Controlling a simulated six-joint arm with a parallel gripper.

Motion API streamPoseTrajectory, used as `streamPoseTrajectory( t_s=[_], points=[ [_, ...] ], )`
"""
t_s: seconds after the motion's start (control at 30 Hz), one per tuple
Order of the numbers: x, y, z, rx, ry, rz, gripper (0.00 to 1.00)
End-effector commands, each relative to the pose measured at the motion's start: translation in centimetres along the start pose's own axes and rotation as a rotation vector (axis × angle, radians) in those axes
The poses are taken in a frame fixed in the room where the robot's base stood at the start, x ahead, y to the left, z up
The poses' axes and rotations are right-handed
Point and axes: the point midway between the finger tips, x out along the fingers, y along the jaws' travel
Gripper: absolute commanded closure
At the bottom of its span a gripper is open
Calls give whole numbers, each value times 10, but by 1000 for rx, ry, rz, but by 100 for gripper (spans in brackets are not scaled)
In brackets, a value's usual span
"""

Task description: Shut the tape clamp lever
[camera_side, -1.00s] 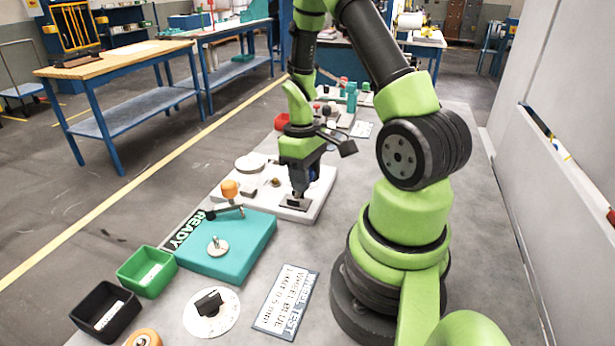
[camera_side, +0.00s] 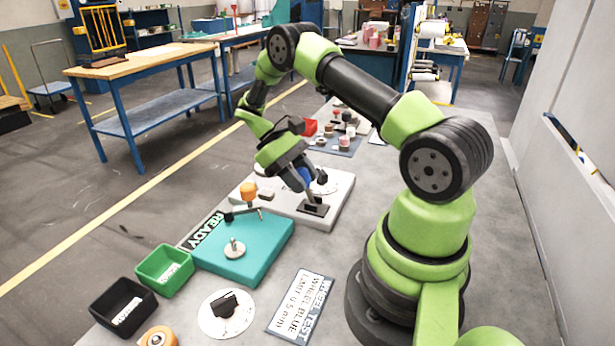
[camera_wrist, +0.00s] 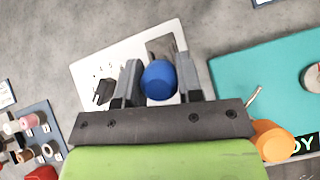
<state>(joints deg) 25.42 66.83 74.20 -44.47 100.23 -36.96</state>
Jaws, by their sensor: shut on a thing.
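The tape clamp lever's round blue knob (camera_wrist: 158,80) is between the fingers of my gripper (camera_wrist: 159,82) in the wrist view. My gripper (camera_side: 304,178) is shut on this knob and tilted, its fingers pointing down and to the right in the side view. Only a bit of the blue knob (camera_side: 305,173) shows there. The clamp's dark base (camera_side: 313,209) sits on the near part of the white plate (camera_side: 338,203), just below the fingers. The lever's shaft is mostly hidden by the gripper.
A teal block (camera_side: 243,250) with an orange-knobbed lever (camera_side: 249,192) stands close by, nearer the camera. Green (camera_side: 164,270) and black (camera_side: 124,307) bins, a white dial (camera_side: 226,314) and a label card (camera_side: 301,304) lie in front. A tray of spools (camera_side: 336,140) is behind.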

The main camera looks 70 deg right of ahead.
Motion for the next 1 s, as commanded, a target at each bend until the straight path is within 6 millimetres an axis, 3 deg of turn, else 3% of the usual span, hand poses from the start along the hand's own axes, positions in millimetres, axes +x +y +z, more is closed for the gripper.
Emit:
streamPoseTrajectory(
  t_s=[0.7,0.73,0.83,1.0],
  points=[
    [-2,-1,-6,3,-74,15,100],
    [-2,-1,-6,3,-74,15,64],
    [-2,-1,-6,3,-74,14,41],
    [-2,-1,-5,4,-75,13,41]
  ],
)
